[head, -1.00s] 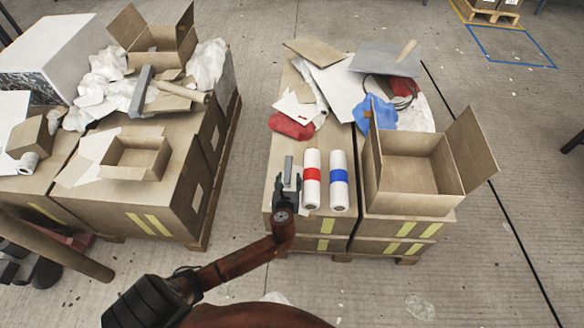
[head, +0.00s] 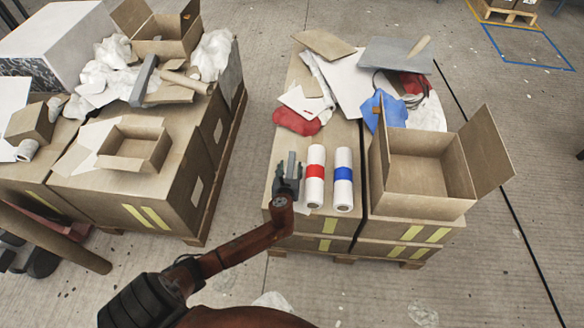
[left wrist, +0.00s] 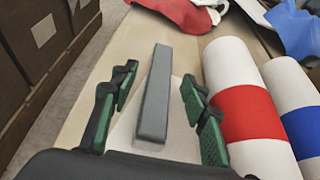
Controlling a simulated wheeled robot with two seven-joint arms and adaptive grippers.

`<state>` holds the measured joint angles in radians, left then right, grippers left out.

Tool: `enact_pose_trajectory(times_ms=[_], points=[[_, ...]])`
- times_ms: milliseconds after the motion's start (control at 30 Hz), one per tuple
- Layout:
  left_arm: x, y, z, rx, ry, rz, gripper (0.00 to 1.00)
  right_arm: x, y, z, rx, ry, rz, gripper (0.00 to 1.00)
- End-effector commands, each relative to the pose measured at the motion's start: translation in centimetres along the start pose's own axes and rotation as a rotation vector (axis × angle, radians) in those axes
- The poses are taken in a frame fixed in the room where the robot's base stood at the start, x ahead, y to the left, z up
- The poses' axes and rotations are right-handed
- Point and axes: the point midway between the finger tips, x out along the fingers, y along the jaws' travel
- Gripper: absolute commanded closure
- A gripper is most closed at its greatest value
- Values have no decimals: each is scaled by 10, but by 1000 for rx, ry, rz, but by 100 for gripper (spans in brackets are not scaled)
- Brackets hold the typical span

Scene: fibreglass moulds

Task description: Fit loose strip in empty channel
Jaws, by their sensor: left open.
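A grey strip (head: 291,160) lies on the cardboard top of the right-hand stack, left of two rolls. In the left wrist view the strip (left wrist: 155,95) lies lengthwise between the two green-padded fingers, with a gap on both sides. My left gripper (head: 288,180) is open around the near part of the strip and not closed on it. In the left wrist view the gripper (left wrist: 158,76) shows both fingers apart. An empty channel cannot be made out in these views. My right gripper is out of view.
An open box (head: 415,205) is further right. Red cloth (head: 296,121), blue cloth (head: 384,110) and sheets lie behind. Another cluttered stack (head: 130,190) is at left.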

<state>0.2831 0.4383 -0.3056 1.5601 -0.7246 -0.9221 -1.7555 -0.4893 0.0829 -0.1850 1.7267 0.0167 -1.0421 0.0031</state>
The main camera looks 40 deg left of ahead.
Motion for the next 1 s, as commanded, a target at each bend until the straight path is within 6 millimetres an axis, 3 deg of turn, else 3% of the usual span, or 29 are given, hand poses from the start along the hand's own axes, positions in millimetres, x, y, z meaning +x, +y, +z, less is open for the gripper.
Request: enact_pose_trajectory(times_ms=[267,833,1000], points=[[1,0,1,0,0,0,59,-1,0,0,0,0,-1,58],[0,0,0,0,0,0,99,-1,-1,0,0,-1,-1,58],[0,0,1,-1,0,0,100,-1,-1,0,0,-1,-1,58]])
